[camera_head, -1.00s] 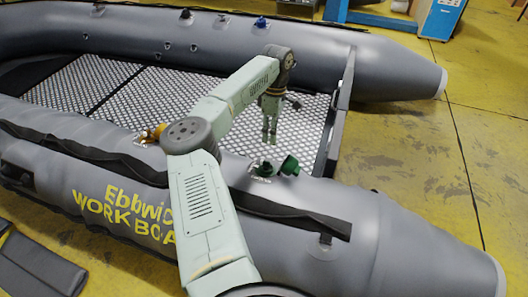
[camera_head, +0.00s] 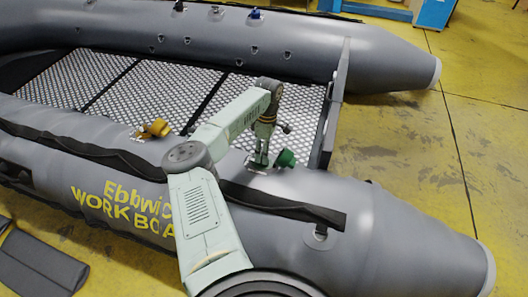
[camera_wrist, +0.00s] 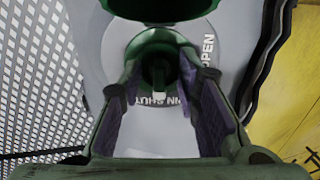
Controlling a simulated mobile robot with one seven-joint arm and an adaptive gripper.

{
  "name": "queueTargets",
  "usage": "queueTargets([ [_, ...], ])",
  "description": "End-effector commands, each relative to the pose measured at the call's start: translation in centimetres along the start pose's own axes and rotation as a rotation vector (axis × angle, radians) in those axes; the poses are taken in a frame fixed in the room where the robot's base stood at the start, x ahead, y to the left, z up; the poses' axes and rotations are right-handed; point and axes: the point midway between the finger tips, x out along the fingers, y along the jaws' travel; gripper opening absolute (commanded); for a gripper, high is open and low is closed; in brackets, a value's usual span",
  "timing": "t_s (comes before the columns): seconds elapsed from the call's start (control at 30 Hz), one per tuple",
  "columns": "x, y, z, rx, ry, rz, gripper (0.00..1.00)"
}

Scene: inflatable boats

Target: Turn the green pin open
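The green pin (camera_wrist: 158,76) sits in the middle of a round green valve (camera_wrist: 150,45) in the wrist view. A pale disc (camera_wrist: 105,75) around the valve carries the words OPEN at the right and PIN SHUT below. My gripper (camera_wrist: 163,88) is open, with one finger on each side of the pin and a gap between them. I cannot tell whether either fingertip touches it. In the head view my gripper (camera_head: 259,163) points down at the valve on the near tube, hiding most of it. The green cap (camera_head: 285,158) stands open beside it.
The perforated boat floor (camera_head: 70,90) and the dark transom board (camera_head: 334,110) lie beyond. Yellow floor (camera_head: 400,150) is free at the right.

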Motion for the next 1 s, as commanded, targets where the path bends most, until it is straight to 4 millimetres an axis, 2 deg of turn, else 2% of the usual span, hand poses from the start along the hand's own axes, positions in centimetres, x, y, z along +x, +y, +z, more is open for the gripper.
queueTargets([
  [0.1,0.00,0.00,0.00,0.000,0.000,0.000,0.29],
  [0.53,-0.03,0.00,0.02,0.000,-0.001,0.000,0.01],
  [1.0,-0.05,-0.02,0.02,-0.011,-0.001,-0.001,0.00],
])
